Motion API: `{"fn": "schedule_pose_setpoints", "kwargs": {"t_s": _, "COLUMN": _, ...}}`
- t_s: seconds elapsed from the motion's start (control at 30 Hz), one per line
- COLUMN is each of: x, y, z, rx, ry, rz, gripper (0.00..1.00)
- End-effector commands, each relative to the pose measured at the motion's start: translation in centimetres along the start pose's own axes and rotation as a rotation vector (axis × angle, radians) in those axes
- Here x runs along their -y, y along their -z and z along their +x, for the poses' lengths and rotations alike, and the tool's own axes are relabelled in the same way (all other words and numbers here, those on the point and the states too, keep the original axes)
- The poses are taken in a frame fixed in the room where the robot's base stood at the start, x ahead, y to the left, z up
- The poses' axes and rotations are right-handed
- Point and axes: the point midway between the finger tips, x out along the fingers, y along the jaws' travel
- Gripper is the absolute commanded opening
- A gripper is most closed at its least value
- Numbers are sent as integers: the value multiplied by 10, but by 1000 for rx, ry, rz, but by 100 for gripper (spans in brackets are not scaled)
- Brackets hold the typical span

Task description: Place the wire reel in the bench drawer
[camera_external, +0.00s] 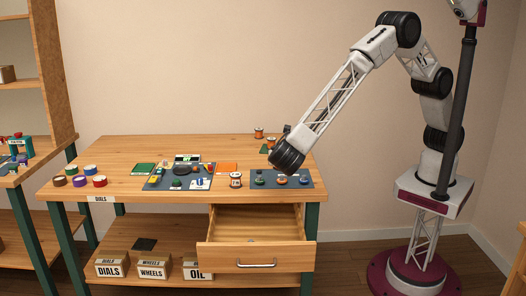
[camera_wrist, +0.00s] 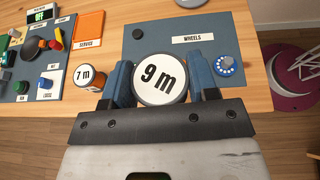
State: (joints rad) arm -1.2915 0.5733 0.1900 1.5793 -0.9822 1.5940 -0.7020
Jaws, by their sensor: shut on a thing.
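The wire reel (camera_wrist: 160,79), a round drum with a white "9 m" top, sits between the two blue fingers of my gripper (camera_wrist: 162,85) in the wrist view. The fingers press on its two sides. In the external view my gripper is low over the right part of the bench, at the dark end of my arm; I cannot clearly make out its fingers or the held reel there. The bench drawer (camera_external: 225,257) is pulled open below the bench's right front. The drawer is not recognisable in the wrist view.
A second reel, marked "7 m" (camera_wrist: 87,77), stands left of my gripper, near the bench's front edge. The blue "WHEELS" mat (camera_wrist: 240,35) carries small wheels. An orange "SERVICE" card (camera_wrist: 90,27) lies to the left. Several coloured rolls (camera_external: 80,182) stand at the bench's left end.

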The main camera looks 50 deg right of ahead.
Motion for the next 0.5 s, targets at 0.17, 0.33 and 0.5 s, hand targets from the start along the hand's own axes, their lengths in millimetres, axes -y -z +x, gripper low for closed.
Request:
{"fn": "schedule_pose_setpoints", "kwargs": {"t_s": 0.17, "x": -8, "y": -5, "z": -46, "rx": 0, "ry": -220, "rz": -88, "gripper": 28}}
{"fn": "schedule_pose_setpoints", "kwargs": {"t_s": 0.33, "x": -12, "y": -8, "z": -78, "rx": -1, "ry": -350, "rz": -143, "gripper": 28}}
{"fn": "schedule_pose_setpoints", "kwargs": {"t_s": 0.5, "x": -15, "y": -10, "z": -106, "rx": 0, "ry": -447, "rz": -183, "gripper": 28}}
